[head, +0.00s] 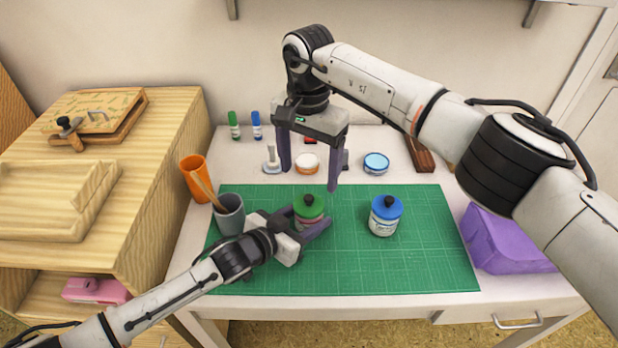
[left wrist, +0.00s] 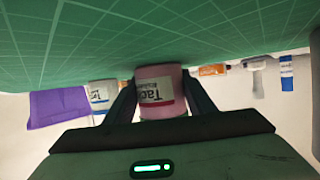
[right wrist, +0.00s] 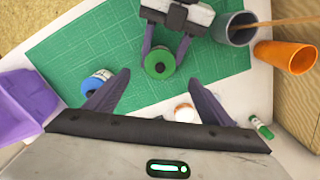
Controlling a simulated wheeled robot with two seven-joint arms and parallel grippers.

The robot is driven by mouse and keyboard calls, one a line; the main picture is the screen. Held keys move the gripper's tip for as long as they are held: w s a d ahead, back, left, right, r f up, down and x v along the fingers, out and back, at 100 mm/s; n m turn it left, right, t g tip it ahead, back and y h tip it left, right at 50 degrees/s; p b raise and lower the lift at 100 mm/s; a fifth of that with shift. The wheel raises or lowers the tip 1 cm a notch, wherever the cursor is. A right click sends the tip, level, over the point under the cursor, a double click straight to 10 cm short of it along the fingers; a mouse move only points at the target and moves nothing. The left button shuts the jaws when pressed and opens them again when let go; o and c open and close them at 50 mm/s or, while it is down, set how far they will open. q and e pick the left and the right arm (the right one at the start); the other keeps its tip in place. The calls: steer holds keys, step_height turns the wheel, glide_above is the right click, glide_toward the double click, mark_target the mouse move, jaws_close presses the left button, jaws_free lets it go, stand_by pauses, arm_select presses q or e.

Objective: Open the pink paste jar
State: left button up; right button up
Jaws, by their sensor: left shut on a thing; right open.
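The pink paste jar, its pink body and label clear in the left wrist view (left wrist: 160,92), stands upright on the green mat (head: 420,255). Its green lid (head: 309,208) with a dark knob is on it; the lid also shows in the right wrist view (right wrist: 159,63). My left gripper (head: 313,221) is shut around the jar's body from the front left. My right gripper (head: 309,180) is open and empty, pointing down above and behind the jar, apart from the lid. The fingers of the left gripper partly hide the body in the head view.
A blue-lidded jar (head: 385,215) stands to the right on the mat. Cups (head: 230,214) stand left, a purple box (head: 507,243) right. The mat's front right is clear.

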mark_target(309, 198)
steer(key=m, duration=0.3)
steer(key=r+m, duration=0.1)
steer(key=m, duration=0.2)
steer(key=f+m, duration=0.3)
steer(key=m, duration=0.3)
steer(key=f+m, duration=0.3)
steer(key=m, duration=0.4)
steer(key=f+m, duration=0.3)
steer(key=m, duration=0.4)
steer(key=shift+s, duration=0.2)
steer(key=c, duration=1.3)
steer(key=shift+o, duration=0.2)
